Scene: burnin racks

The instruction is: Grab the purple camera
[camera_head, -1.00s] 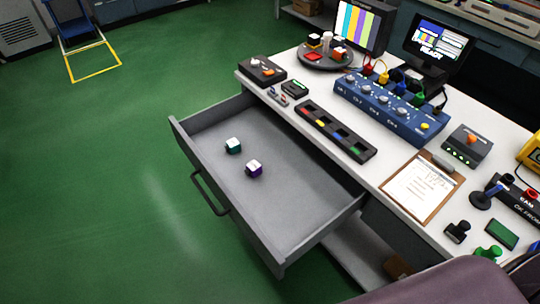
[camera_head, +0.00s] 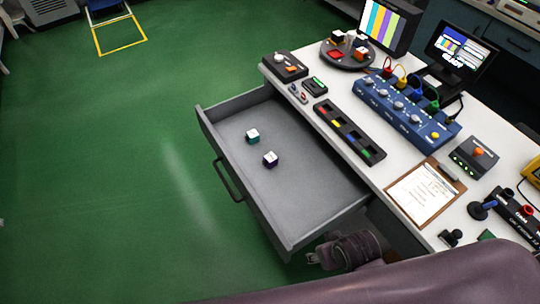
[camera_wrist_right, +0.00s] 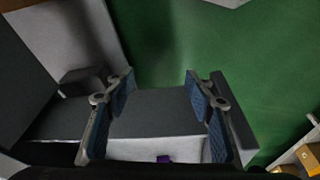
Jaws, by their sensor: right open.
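The purple camera (camera_head: 270,160) is a small cube with a white top and dark purple sides. It sits on the floor of the open grey drawer (camera_head: 315,190), beside a similar teal-green cube (camera_head: 252,136), with a gap between them. My right gripper (camera_head: 316,258) shows in the head view just beyond the drawer's near corner, apart from both cubes. In the right wrist view its two fingers (camera_wrist_right: 160,90) are spread with nothing between them. A small purple patch (camera_wrist_right: 163,158) at the bottom of that view is possibly the purple camera. My left gripper is not in view.
The drawer's raised walls and front handle (camera_head: 227,181) surround the cubes. The white bench (camera_head: 385,160) holds a slotted black tray (camera_head: 345,132), a blue switch box (camera_head: 405,112), a clipboard (camera_head: 425,193) and a round stand (camera_head: 347,56). Green floor is clear at left.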

